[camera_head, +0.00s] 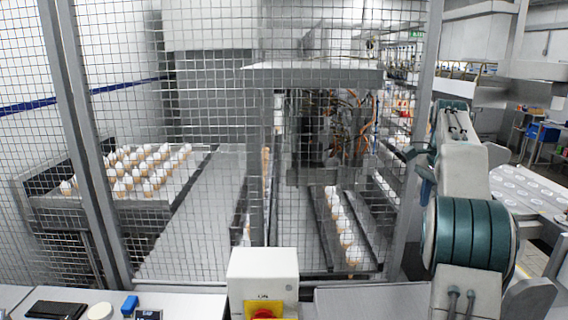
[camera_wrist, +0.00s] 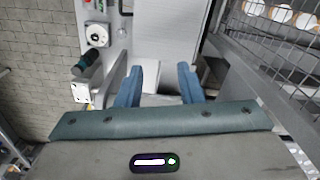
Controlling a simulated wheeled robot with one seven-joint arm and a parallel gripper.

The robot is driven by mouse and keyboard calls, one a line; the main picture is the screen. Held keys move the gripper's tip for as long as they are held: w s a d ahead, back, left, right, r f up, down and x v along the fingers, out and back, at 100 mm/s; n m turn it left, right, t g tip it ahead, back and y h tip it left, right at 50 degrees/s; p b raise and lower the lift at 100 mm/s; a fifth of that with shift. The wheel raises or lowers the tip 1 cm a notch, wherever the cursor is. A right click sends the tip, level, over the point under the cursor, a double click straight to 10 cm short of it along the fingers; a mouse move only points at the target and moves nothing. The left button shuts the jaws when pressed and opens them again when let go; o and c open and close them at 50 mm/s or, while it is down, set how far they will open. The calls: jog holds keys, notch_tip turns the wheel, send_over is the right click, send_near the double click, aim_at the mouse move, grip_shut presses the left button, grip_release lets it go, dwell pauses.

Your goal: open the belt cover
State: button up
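My gripper (camera_wrist: 158,80) shows in the wrist view as two blue fingers standing apart, with nothing held between them. A pale grey panel (camera_wrist: 168,30) is beyond and between the fingers; whether it is the belt cover I cannot tell. A pale block-like surface shows low between the fingers, partly hidden by them. In the head view my arm stands at the right, and my gripper cannot be made out there. No part in the head view can be surely told as the belt cover.
A mesh fence (camera_head: 180,150) closes off a machine and trays of white-topped cones (camera_head: 140,170). A white switch box (camera_head: 263,275) stands in front. In the wrist view, a dial (camera_wrist: 97,34) and a dark round handle (camera_wrist: 88,62) are left of the fingers, mesh at right.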

jog(key=s+a+f+n+t+b, duration=0.25)
jog(key=s+a+n, duration=0.55)
jog(key=s+a, duration=0.55)
jog(key=s+a+f+n, duration=0.3)
jog(key=s+f, duration=0.3)
jog(key=s, duration=0.2)
jog(key=s+a+f+n+t, duration=0.1)
jog(key=s+a+f+n, duration=0.3)
jog(key=s+f, duration=0.3)
jog(key=shift+s+a+f+b, duration=0.2)
jog(key=shift+s+a+b, duration=0.25)
jog(key=shift+s+a, duration=0.35)
jog(key=shift+a+n, duration=0.1)
jog(key=shift+n, duration=0.2)
